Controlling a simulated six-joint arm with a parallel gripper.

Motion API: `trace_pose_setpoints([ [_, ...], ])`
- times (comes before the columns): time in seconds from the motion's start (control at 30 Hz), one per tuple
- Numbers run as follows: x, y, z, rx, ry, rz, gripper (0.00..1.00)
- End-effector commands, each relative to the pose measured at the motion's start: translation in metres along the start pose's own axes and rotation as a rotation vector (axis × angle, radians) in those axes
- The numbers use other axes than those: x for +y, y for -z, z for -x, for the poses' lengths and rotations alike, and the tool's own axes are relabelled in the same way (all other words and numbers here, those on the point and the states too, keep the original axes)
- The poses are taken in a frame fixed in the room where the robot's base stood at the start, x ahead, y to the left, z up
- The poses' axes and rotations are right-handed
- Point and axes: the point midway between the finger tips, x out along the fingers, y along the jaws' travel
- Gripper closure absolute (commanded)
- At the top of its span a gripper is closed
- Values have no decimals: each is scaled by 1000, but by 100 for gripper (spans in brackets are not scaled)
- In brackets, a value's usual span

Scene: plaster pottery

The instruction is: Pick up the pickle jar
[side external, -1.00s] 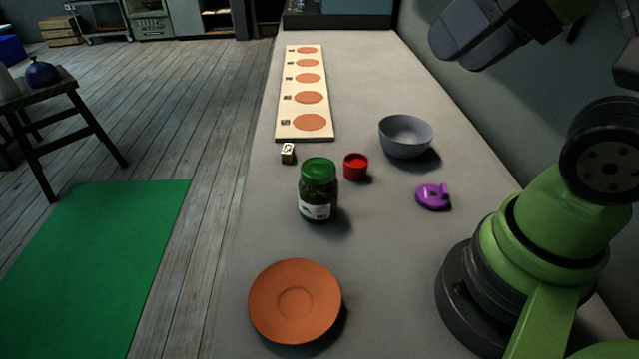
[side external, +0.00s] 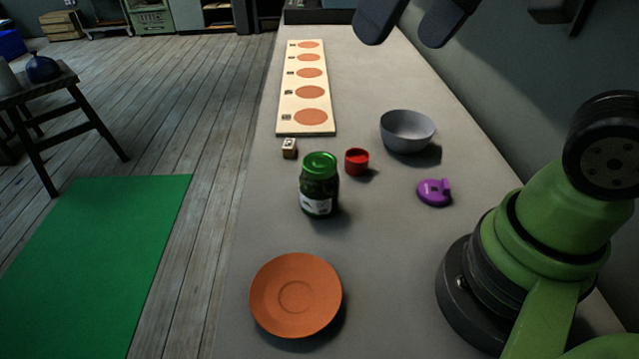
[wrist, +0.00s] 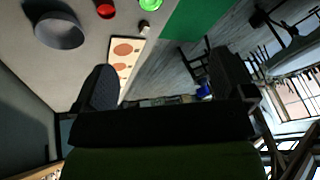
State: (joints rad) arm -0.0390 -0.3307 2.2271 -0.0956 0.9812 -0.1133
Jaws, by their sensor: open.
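The pickle jar (side external: 319,186) stands upright on the grey table, with a green lid, dark green contents and a white label. In the wrist view only its green lid (wrist: 151,4) shows, cut off at the top edge. My gripper (side external: 408,30) is at the top of the side view, in the air above and to the right of the jar. Its two dark fingers are spread apart with nothing between them. The gripper (wrist: 165,80) also shows open in the wrist view, well apart from the jar.
A red cup (side external: 357,162) stands close right of the jar. A small box (side external: 289,149), a grey bowl (side external: 407,132) and a purple object (side external: 434,192) are nearby. An orange saucer (side external: 296,296) lies in front. A board with orange circles (side external: 305,88) lies behind. Bare table (side external: 385,270) is at front right.

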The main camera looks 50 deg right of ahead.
Motion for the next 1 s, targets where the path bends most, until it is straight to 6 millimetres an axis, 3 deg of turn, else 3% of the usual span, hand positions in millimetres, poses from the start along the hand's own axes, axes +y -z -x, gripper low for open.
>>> trace_pose_setpoints([
  [0.2,-6,41,-58,-207,-74,144,0],
  [0.4,-7,60,-127,-384,-127,276,0],
  [0.6,-3,59,-183,-513,-159,371,0],
  [1.0,9,39,-231,-564,-169,406,0],
])
